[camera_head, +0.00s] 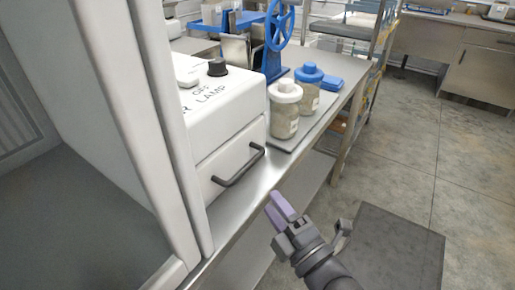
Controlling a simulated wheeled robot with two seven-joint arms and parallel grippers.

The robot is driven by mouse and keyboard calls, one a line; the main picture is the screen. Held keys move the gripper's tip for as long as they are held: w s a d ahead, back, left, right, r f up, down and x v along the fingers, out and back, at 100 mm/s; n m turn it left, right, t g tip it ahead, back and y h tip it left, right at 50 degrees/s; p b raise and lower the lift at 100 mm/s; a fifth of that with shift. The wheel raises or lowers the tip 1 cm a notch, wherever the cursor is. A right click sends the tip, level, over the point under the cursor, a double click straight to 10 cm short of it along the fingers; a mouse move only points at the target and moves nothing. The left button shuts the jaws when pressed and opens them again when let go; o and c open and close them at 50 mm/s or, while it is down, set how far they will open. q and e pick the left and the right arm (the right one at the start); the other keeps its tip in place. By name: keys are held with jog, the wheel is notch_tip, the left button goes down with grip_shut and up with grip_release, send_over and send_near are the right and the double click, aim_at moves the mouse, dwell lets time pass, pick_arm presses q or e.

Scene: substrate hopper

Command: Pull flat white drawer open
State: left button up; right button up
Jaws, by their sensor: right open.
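The flat white drawer (226,163) is the lower front of a white lamp box (215,105) standing on a steel bench. Its front looks flush with the box above it. A dark bar handle (239,168) runs across the drawer front. My right gripper (279,208), with purple fingers, is open and empty. In the picture it is below and to the right of the handle, apart from it, near the bench's front edge. My left gripper is not in view.
A white cabinet frame (165,110) stands close on the left. Two lidded jars (285,108) (308,90) sit on a tray just right of the box, with a blue hand wheel (279,25) behind. The floor in front of the bench is open, with a dark mat (395,250).

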aim_at(247, 165)
jog(key=b+x, duration=0.2)
jog(key=x, duration=0.7)
jog(key=shift+w+a+r+b, duration=0.1)
jog(key=shift+w+r+b, duration=0.05)
jog(key=shift+b, duration=0.25)
jog(key=shift+w+a+r, duration=0.15)
jog(key=shift+w+a, duration=0.05)
jog(key=shift+w, duration=0.1)
grip_shut()
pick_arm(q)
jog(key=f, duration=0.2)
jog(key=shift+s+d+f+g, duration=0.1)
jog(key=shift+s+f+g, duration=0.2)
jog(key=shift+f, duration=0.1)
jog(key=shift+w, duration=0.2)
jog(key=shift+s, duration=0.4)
